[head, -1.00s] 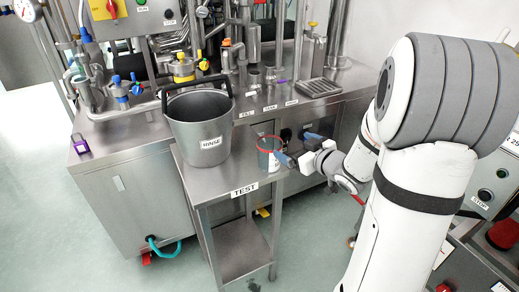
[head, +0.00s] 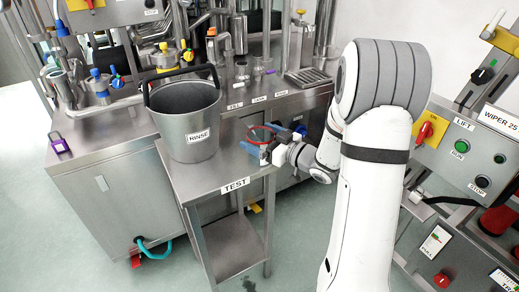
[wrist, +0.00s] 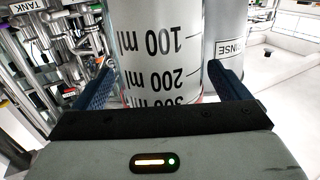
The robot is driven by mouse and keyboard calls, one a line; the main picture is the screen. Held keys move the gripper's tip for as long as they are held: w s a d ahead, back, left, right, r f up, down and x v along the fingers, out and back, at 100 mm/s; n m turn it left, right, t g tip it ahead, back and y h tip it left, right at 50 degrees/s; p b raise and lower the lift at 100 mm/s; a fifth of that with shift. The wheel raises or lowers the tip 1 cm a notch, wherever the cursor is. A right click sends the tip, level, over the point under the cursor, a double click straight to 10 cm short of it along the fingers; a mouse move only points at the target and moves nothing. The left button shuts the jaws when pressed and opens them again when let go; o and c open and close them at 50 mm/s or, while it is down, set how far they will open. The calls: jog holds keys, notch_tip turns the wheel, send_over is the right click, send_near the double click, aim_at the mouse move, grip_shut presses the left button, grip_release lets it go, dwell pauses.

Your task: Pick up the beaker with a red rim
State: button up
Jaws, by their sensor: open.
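The beaker with a red rim (head: 262,130) stands on the small steel table labelled TEST (head: 222,176), near its right side. In the wrist view the clear beaker (wrist: 160,50), with black volume marks, fills the middle between my two blue fingers. My gripper (head: 262,148) is open, with its fingers on either side of the beaker. In the head view the gripper hides much of the beaker's lower part. I cannot tell whether either finger touches the glass.
A grey bucket labelled RINSE (head: 187,115) stands on the same table, left of the beaker. Behind is a steel bench (head: 105,150) with valves and pipes. A control panel with LIFT and WIPER labels (head: 465,150) is at the right.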

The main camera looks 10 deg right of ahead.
jog(key=shift+w+a, duration=0.1)
jog(key=c, duration=1)
jog(key=shift+r, duration=0.1)
jog(key=shift+c, duration=0.2)
notch_tip(320, 180, up, 10)
jog(key=p, duration=0.2)
